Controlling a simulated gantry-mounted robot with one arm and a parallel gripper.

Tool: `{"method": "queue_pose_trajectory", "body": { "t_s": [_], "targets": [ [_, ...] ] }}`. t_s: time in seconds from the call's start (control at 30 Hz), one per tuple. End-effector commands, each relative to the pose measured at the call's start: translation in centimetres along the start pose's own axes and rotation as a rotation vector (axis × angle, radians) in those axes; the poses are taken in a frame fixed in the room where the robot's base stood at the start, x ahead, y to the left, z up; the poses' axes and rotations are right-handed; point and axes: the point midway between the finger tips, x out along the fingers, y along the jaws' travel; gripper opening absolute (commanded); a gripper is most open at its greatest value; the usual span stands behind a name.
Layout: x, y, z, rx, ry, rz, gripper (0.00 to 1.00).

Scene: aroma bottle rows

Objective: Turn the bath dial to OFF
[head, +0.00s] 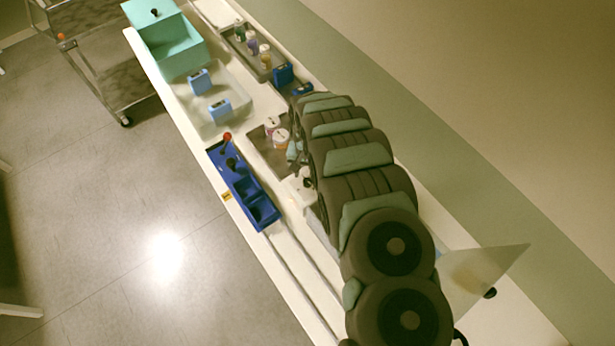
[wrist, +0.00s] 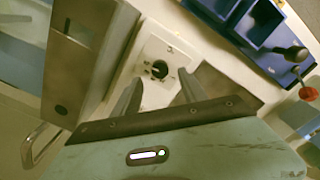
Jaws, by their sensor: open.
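The bath dial (wrist: 159,69) is a small black round knob on a white square plate (wrist: 150,52) in the wrist view. Small marks surround the knob, but their lettering is too small to read, so I cannot tell its setting. My gripper (wrist: 157,90) is open, with one grey finger on each side of the lower part of the plate. The knob shows just beyond the gap between the fingertips, and nothing is held. Whether a finger touches the plate is unclear. In the head view my arm covers much of this area.
A grey metal box (wrist: 72,60) stands close on the left in the wrist view. A blue compartment tray (wrist: 240,18) with a red-knobbed lever (wrist: 307,93) is on the right. Light-blue blocks (head: 219,109) and a teal box (head: 178,55) stand farther along the bench.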

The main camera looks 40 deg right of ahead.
Motion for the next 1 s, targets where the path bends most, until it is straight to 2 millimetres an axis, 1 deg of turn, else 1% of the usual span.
{"method": "queue_pose_trajectory", "body": {
  "t_s": [0.03,0.2,0.4,0.6,0.9,1.0],
  "targets": [
    [0.6,0.0,0.1,0.000,-0.002,-0.001,0.50],
    [2.4,0.0,0.0,0.001,0.002,-0.002,0.50],
    [3.9,0.0,0.0,0.001,0.000,-0.002,0.50],
    [4.5,0.0,0.0,0.002,0.002,0.000,0.50],
    [4.6,0.0,-0.1,0.001,0.003,0.000,0.50],
    [4.6,0.0,-0.1,0.001,0.003,0.000,0.43]
  ]
}}
